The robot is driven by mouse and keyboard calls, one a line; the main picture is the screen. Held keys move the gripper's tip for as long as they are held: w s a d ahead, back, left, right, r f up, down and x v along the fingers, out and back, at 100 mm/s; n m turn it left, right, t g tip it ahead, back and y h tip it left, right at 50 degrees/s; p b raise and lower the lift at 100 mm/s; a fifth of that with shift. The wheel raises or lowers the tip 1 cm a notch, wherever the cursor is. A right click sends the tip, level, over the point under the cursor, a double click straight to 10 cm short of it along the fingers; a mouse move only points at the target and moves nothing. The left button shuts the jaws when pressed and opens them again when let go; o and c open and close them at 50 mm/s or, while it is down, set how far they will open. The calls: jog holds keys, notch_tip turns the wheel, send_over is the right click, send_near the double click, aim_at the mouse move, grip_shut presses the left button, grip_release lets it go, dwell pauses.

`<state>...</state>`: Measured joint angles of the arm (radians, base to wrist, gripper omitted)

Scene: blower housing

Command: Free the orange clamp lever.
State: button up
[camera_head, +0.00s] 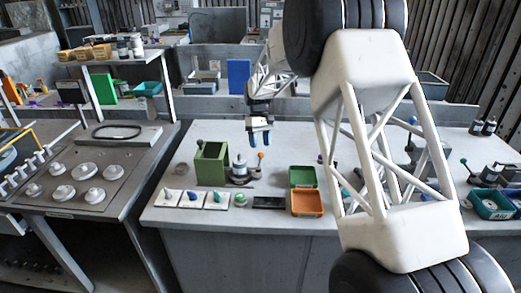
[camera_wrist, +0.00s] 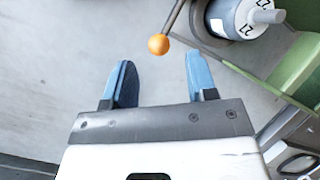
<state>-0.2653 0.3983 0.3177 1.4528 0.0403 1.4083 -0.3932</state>
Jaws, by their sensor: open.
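The orange clamp lever shows in the head view as a small orange ball (camera_head: 261,155) on a thin stem beside a grey-white cylinder (camera_head: 240,168). In the wrist view its orange ball (camera_wrist: 158,45) and dark rod lie just beyond my fingertips, roughly between them in the picture. The rod runs up out of frame beside the cylinder (camera_wrist: 238,15), marked 27. My gripper (camera_head: 260,141) is open and empty above the bench, with blue fingers that also show in the wrist view (camera_wrist: 158,62). I see no contact with the lever; the rod's far end is hidden.
A green open-topped box (camera_head: 212,165) stands left of the cylinder. White cards (camera_head: 168,197) with small parts lie in front. A green and orange case (camera_head: 306,202) sits to the right. My white arm hides part of the bench at right.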

jog(key=shift+v, duration=1.6)
jog(key=s+d+r+m+t, duration=0.2)
jog(key=s+d+r, duration=0.6)
jog(key=s, duration=0.4)
jog(key=s+d+r+m+t, duration=0.2)
jog(key=s+d+r, duration=0.55)
jog(key=s, duration=0.55)
jog(key=s+d+f+m+t, duration=0.1)
jog(key=s+d, duration=0.1)
jog(key=s, duration=0.8)
jog(key=s+d+f+m+t, duration=0.1)
jog(key=s+d, duration=0.2)
jog(key=s, duration=0.6)
jog(key=s+d+f+m+t, duration=0.1)
jog(key=s+d, duration=0.2)
jog(key=s, duration=0.7)
jog(key=shift+s+d+m+t+y, duration=0.15)
jog(key=shift+s+m+t+y, duration=0.15)
